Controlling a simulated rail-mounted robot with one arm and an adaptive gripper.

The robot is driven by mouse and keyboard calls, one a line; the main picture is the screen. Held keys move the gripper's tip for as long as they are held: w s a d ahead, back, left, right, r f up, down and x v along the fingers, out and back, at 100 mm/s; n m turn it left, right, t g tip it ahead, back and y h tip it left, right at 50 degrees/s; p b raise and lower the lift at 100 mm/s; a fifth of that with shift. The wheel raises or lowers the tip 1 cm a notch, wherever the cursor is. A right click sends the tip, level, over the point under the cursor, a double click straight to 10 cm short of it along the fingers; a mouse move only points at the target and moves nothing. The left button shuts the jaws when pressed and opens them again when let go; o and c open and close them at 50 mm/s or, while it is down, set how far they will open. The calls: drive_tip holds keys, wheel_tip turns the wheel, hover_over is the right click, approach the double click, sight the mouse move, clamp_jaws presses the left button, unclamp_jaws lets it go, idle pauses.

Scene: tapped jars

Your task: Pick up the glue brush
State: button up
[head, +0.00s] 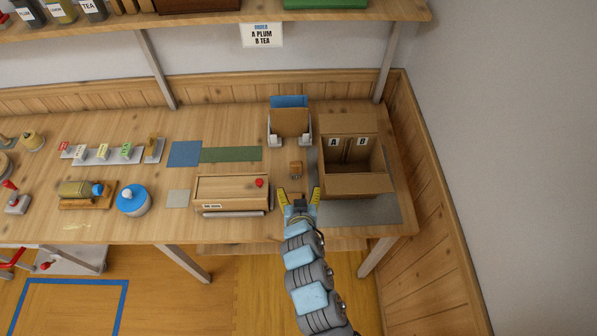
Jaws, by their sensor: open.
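My gripper (299,192) reaches over the right part of the workbench, with its yellow fingertips spread apart. A small brown block-like thing (296,168) sits on the bench just beyond the fingertips, between the wooden box and the cardboard carton. It is too small to tell whether it is the glue brush or its holder. I cannot make out a glue brush for certain anywhere else. The gripper hides a bit of the bench under it.
An open cardboard carton (351,185) with compartments A and B stands right of my gripper. A wooden box (230,190) with a red knob stands left. Behind is a cardboard holder (290,122). The side wall (440,200) closes off the right.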

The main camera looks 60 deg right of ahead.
drive_tip(key=p, duration=0.1)
approach(296, 165)
drive_tip(key=x, duration=0.5)
drive_tip(key=shift+s+d+r, duration=0.15)
drive_tip(key=shift+w+d, duration=0.25)
drive_tip(key=shift+d, duration=0.05)
drive_tip(key=shift+f+x, duration=0.15)
drive_tip(key=shift+x, duration=1.15)
drive_tip(key=shift+f+x, duration=0.15)
drive_tip(key=shift+x, duration=1.15)
drive_tip(key=shift+a, duration=0.2)
drive_tip(key=c, duration=1.3)
